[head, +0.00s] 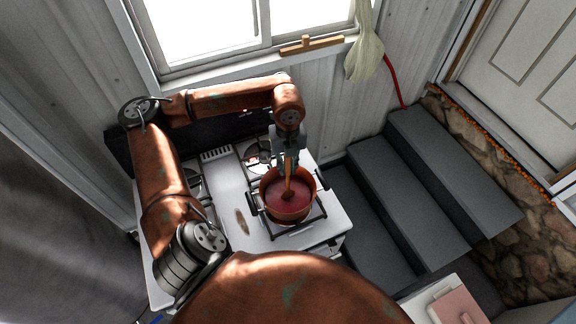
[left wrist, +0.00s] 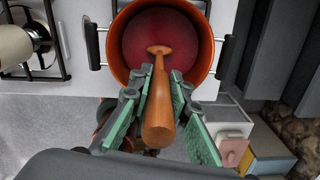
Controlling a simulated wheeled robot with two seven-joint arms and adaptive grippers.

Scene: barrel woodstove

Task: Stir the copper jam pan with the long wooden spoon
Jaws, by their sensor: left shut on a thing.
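The copper jam pan (head: 290,207) stands on a burner at the right side of the white stove, with dark red jam in it. It also shows in the left wrist view (left wrist: 122,40), with dark handles on both sides. My left gripper (head: 288,160) is above the pan and shut on the wooden spoon (head: 288,186). In the left wrist view the spoon (left wrist: 158,115) runs between the green finger pads, and its far end reaches over the jam inside the pan. How deep the spoon's tip sits is hard to tell. My right gripper is not in view.
The white stove top (head: 236,213) has other burners at the left and back. Grey steps (head: 408,180) rise to the right of the stove. A window (head: 225,30) and a hanging pale cloth (head: 364,55) are behind. A pink-topped box (head: 455,305) stands at the lower right.

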